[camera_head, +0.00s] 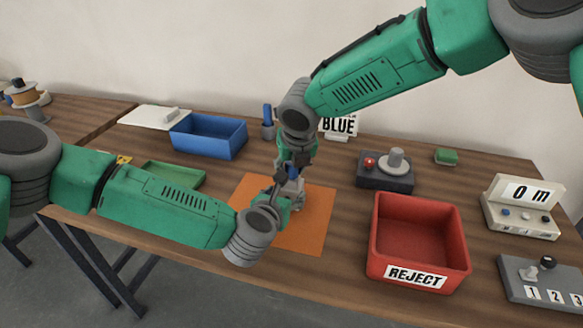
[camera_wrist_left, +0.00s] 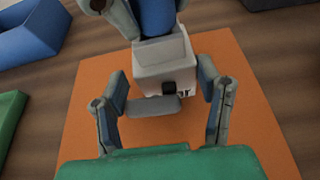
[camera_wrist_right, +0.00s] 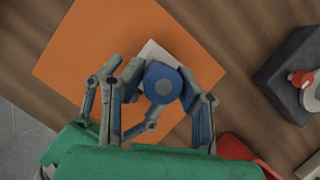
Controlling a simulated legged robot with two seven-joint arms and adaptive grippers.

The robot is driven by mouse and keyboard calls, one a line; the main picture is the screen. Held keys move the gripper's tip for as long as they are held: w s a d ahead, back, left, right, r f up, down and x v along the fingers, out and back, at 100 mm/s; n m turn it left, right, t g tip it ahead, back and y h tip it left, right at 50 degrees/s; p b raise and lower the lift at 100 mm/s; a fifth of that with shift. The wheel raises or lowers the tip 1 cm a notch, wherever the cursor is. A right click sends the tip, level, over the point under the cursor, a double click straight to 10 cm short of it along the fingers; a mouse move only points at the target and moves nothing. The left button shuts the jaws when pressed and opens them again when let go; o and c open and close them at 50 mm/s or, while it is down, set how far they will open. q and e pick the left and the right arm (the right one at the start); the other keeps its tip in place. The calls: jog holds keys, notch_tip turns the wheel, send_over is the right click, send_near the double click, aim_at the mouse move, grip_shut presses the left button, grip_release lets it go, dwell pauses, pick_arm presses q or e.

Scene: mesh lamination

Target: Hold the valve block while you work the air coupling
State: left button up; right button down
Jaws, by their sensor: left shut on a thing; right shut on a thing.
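The valve block is a pale grey block with a small dark port, standing on the orange mat (camera_head: 318,228); its face shows in the left wrist view (camera_wrist_left: 160,63). The blue air coupling (camera_wrist_left: 156,16) sits on top of the block and shows as a blue disc from above in the right wrist view (camera_wrist_right: 162,82). My left gripper (camera_wrist_left: 166,88) is shut on the valve block, a finger at each side. My right gripper (camera_wrist_right: 160,90) is above it, shut on the blue coupling from both sides. In the head view the grippers largely hide block and coupling.
A red REJECT bin (camera_head: 418,240) stands right of the mat, with a dark box with a red button (camera_head: 384,180) behind it. A blue bin (camera_head: 208,138) and a green tray (camera_head: 174,174) stand left. A BLUE sign (camera_head: 339,126) stands behind. Control boxes line the right edge.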

pick_arm(q)
jog(key=shift+w+a+f, duration=0.2)
jog(key=shift+a, duration=0.25)
pick_arm(e)
jog(key=shift+w+d+r, duration=0.15)
jog(key=shift+d+r, duration=0.15)
jog(key=shift+r, duration=0.3)
jog(key=shift+w+d+r, duration=0.15)
jog(key=shift+d+r, duration=0.1)
jog(key=shift+r, duration=0.35)
pick_arm(q)
jog(key=shift+s+d, duration=0.1)
pick_arm(e)
jog(key=shift+s+r, duration=0.1)
jog(key=shift+r, duration=0.15)
pick_arm(q)
jog(key=shift+d, duration=0.1)
pick_arm(e)
jog(key=shift+a, duration=0.25)
